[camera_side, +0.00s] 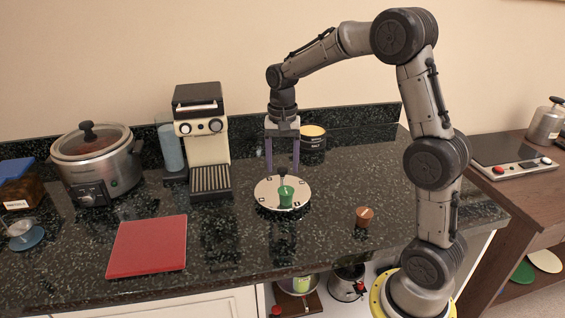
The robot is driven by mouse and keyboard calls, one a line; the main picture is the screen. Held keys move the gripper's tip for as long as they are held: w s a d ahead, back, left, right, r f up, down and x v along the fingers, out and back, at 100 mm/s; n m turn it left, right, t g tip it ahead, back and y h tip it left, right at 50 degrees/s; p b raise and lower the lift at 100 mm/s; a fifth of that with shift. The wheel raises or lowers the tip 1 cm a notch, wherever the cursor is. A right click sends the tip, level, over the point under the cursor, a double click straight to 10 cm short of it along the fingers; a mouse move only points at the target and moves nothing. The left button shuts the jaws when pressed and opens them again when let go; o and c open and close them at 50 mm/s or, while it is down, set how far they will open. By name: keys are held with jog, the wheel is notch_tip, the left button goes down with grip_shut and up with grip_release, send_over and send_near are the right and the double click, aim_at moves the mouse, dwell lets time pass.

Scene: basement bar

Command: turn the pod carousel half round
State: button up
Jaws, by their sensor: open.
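The pod carousel (267,198) is a round pale disc with small dark marks near its rim, lying flat on the dark speckled counter. A green cup-shaped pod (286,195) stands on its front right part. A small dark knob (282,172) shows just behind the pod, between my fingers. My gripper (282,168) points straight down over the back of the disc, its two fingers apart on either side of the knob. It is open, with nothing clamped. I cannot tell whether the fingertips touch the disc.
A coffee machine (203,140) and a slow cooker (97,160) stand to the left. A red board (148,246) lies front left, and a small brown cup (364,216) stands right of the carousel. Counter around the disc is clear.

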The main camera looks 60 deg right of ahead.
grip_shut()
dwell(0.4)
dwell(1.1)
